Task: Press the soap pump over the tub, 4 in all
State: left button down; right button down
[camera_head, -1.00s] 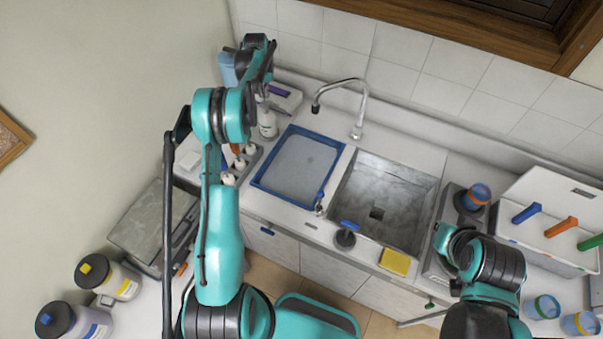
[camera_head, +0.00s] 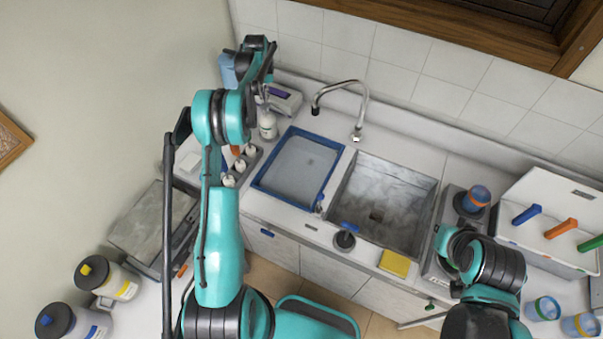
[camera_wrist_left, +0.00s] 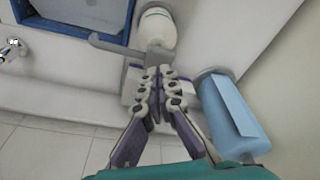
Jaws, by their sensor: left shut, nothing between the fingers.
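The white soap bottle (camera_head: 267,125) stands on the counter just left of the tub. The tub (camera_head: 300,164) is a shallow blue-rimmed basin with a greyish inside; a corner of it shows in the left wrist view (camera_wrist_left: 75,12). My left gripper (camera_head: 268,78) is shut and empty, above and behind the bottle in the head view. In the left wrist view its closed fingertips (camera_wrist_left: 158,72) are close by the grey pump head, whose spout (camera_wrist_left: 105,45) points toward the tub. I cannot tell whether they touch it. My right arm shows, but its gripper cannot be made out.
A metal sink (camera_head: 387,195) with a curved tap (camera_head: 358,110) lies right of the tub. A holder with several white-topped items (camera_head: 240,165) stands left of it. A blue container (camera_wrist_left: 228,115) is close beside the left gripper. A yellow sponge (camera_head: 394,263) lies at the front.

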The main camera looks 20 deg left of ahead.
aim_at(265, 104)
pick_arm(q)
jog(key=shift+f, duration=0.2)
jog(key=shift+f+b, duration=1.25)
jog(key=shift+f, duration=0.1)
jog(key=shift+r, duration=0.1)
jog(key=shift+r+p, duration=0.65)
jog(key=shift+r, duration=0.8)
jog(key=shift+f, duration=0.15)
